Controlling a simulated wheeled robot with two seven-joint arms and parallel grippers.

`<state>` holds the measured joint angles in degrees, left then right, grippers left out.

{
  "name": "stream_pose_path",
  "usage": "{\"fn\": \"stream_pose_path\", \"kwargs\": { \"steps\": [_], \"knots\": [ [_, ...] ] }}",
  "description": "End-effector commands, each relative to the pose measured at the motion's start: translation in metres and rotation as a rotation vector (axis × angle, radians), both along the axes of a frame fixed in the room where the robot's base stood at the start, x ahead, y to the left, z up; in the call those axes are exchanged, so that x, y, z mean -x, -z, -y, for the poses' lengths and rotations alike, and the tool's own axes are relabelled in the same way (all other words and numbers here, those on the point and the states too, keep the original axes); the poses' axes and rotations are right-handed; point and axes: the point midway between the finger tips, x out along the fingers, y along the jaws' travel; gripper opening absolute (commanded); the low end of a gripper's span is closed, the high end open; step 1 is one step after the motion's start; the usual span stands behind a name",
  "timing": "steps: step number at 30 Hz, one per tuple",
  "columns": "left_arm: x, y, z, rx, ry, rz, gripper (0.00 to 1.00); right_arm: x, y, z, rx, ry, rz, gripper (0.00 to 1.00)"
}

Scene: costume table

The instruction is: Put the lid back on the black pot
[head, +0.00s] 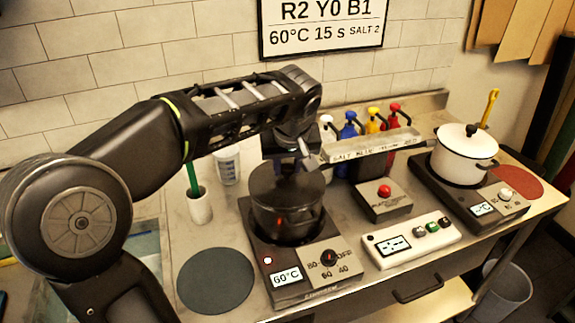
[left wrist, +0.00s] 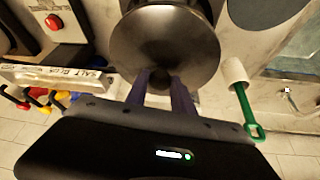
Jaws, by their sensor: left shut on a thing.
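The black pot (head: 284,222) stands on the left hot plate (head: 318,262), whose display reads 60°C. The dark round lid (head: 268,184) is level over the pot's mouth. I cannot tell whether it rests on the rim or hangs just above it. My left gripper (head: 287,168) comes down over the lid from above and is shut on its knob. In the left wrist view the two fingers (left wrist: 163,88) close around the knob, and the lid (left wrist: 168,45) hides most of the pot. My right gripper is not in view.
A white pot (head: 462,160) with its lid on stands on the right hot plate. A labelled salt rail (head: 372,146) and coloured pump bottles are just right of my gripper. A white cup (head: 199,207) with a green stick and a grey round mat (head: 215,281) lie left.

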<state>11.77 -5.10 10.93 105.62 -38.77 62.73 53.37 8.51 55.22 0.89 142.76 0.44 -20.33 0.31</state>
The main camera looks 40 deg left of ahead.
Motion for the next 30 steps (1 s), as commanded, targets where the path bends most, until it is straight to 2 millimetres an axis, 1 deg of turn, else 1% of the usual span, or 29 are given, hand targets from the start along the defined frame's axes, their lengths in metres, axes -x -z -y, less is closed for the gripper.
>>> {"fn": "stream_pose_path", "kwargs": {
  "steps": [13,26,27,30],
  "knots": [
    [-0.0002,0.0005,0.0,0.0,-0.001,0.002,0.0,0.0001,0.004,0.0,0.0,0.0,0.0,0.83],
    [-0.0001,0.0,0.0,-0.001,0.0,0.001,0.0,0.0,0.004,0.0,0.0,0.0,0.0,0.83],
    [-0.0001,0.0,0.0,0.0,0.0,0.001,0.31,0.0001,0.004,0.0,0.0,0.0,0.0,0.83],
    [-0.0001,0.0001,0.0,-0.001,0.0,0.001,0.39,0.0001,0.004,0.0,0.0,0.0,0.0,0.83]
  ]
}}
